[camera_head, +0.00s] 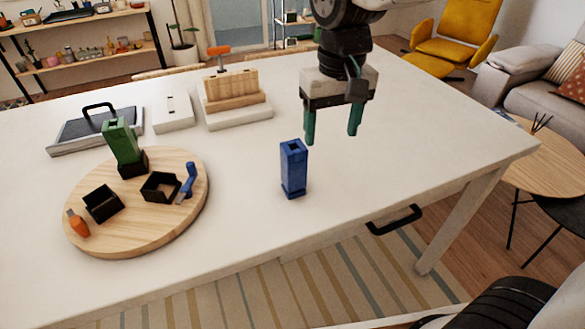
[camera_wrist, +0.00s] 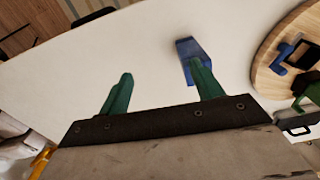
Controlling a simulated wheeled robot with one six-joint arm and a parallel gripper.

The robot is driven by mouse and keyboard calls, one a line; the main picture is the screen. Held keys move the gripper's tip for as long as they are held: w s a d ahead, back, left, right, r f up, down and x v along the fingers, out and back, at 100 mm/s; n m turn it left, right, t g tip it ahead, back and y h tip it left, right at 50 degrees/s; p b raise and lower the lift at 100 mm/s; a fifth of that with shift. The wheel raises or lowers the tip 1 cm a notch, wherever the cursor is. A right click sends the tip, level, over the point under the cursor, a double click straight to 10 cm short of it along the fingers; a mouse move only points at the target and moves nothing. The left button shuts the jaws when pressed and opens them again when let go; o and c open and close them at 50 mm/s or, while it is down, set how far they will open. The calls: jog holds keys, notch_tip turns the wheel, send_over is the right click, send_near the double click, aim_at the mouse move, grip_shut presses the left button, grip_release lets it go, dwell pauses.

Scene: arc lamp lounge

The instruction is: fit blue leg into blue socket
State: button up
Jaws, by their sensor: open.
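The blue leg (camera_head: 293,168) stands upright on the white table, right of the round wooden board (camera_head: 140,230). It also shows in the wrist view (camera_wrist: 186,47), partly hidden behind the right finger. The blue socket (camera_head: 160,187) looks like an open black square holder on the board, with a blue marker (camera_head: 188,182) beside it. The marker shows in the wrist view (camera_wrist: 283,58) at the right. My gripper (camera_head: 332,136) is open and empty, above the table and to the right of the leg in the head view. Its two green fingers (camera_wrist: 160,72) point down, apart.
A green leg (camera_head: 121,141) stands in another black holder on the board. An empty black holder (camera_head: 103,204) sits near an orange marker (camera_head: 78,223). A wooden block stand (camera_head: 235,91), a white box (camera_head: 173,111) and a dark tray (camera_head: 92,128) lie behind. The table's right side is clear.

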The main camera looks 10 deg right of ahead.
send_over(294, 162)
jog(key=w, duration=0.2)
jog(key=shift+w+d+f+n, duration=0.1)
jog(key=shift+d+f+n, duration=0.1)
jog(key=shift+f, duration=0.45)
jog(key=shift+w+d+f+n, duration=0.1)
jog(key=shift+d+f, duration=0.1)
jog(key=shift+f, duration=0.4)
jog(key=shift+a+f, duration=0.2)
jog(key=shift+f, duration=0.1)
notch_tip(294, 162, down, 7)
jog(key=shift+a+f, duration=0.1)
jog(key=shift+f, duration=0.1)
jog(key=c, duration=1.2)
